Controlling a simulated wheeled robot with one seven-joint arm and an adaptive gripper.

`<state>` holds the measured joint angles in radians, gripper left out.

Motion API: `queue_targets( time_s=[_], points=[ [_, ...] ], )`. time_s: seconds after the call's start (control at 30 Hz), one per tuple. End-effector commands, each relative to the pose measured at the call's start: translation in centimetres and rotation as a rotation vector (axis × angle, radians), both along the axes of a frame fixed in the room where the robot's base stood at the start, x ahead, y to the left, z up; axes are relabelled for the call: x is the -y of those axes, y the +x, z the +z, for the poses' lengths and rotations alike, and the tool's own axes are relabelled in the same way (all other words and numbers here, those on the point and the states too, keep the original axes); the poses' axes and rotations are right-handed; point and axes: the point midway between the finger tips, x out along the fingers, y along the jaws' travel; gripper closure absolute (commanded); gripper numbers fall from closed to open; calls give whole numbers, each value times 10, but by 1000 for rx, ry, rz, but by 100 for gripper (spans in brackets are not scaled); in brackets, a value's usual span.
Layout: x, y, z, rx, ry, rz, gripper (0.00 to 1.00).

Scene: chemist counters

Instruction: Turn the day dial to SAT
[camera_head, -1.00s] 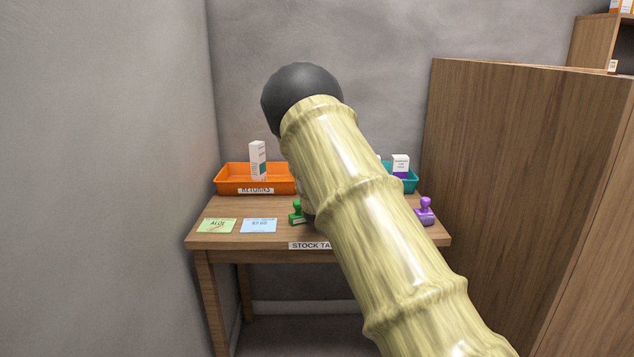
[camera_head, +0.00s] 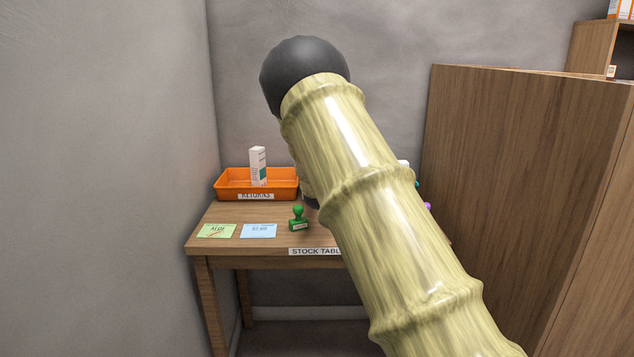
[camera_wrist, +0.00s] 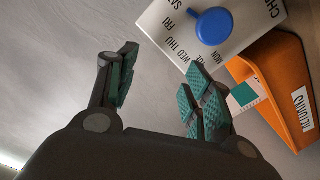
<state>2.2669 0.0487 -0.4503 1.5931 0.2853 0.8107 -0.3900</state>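The day dial is a blue round knob (camera_wrist: 214,27) on a white panel (camera_wrist: 158,22) at the top of the wrist view. Black day names curve around its left and lower side; MON, WED, THU, FRI and part of SAT are readable. A small nub on the knob points to the upper left, toward the FRI and SAT side; I cannot tell exactly which. My gripper (camera_wrist: 160,90) is open and empty, its teal-padded fingers apart from the knob, below and left of it in the picture. In the head view my arm hides the dial and the gripper.
An orange returns tray (camera_head: 230,193) with a white box (camera_head: 258,165) stands at the table's back left. A green stamp (camera_head: 299,219), a green card (camera_head: 217,231) and a blue card (camera_head: 258,231) are on the table (camera_head: 228,213). A tall wooden cabinet (camera_head: 510,180) stands right.

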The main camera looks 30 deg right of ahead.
Motion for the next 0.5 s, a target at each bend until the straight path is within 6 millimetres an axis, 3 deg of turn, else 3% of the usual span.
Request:
queue_targets(
  time_s=[0.2, 0.5],
  points=[
    [0, -1, 23, -1, 1, -1, 50],
    [0, -1, 29, -3, 1, -1, 50]
  ],
)
